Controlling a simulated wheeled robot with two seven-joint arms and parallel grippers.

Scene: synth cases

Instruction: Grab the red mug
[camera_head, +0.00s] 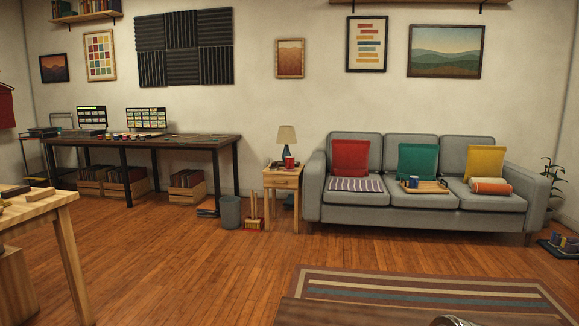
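A small red mug (289,162) stands on the wooden side table (283,181), just in front of the lamp (287,140) and left of the grey sofa. It is far off and small, and I cannot make out its handle. Other small items beside it on the tabletop are too small to tell. Neither of my grippers shows in this view.
The grey sofa (340,207) holds cushions and a tray (436,187). A grey bin (230,212) and a small wooden stand (254,222) are near the side table. A wooden table (35,212) is at left. The wooden floor (200,265) ahead is clear. A striped rug (430,288) lies right.

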